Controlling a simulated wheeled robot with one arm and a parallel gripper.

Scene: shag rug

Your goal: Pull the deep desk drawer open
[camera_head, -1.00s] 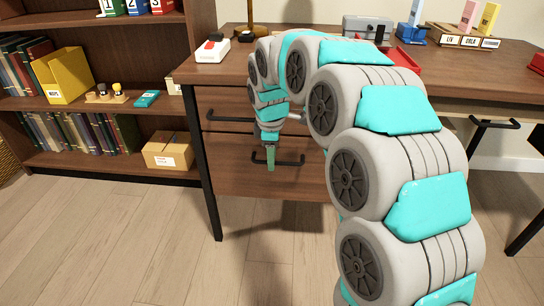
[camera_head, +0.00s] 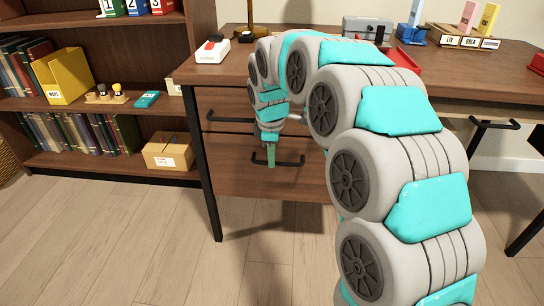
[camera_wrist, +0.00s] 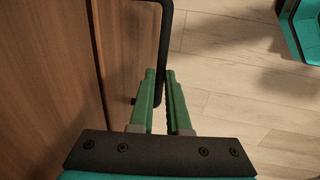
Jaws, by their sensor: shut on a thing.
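The deep drawer (camera_head: 235,180) is the lower wooden front under the left end of the desk. It looks closed. Its black bar handle (camera_head: 290,162) runs across the front; in the wrist view the handle (camera_wrist: 166,35) passes down between the fingers. My gripper (camera_head: 271,157) is at the left part of this handle, with its green fingers pointing down. In the wrist view, my gripper (camera_wrist: 161,74) has one finger on each side of the bar and is shut on it. My arm hides the right part of the drawers.
An upper drawer (camera_head: 228,97) with its own black handle (camera_head: 228,119) sits just above. A black desk leg (camera_head: 212,190) stands left of the drawers. A bookcase (camera_head: 100,171) stands further left. The wooden floor (camera_head: 130,230) in front is clear.

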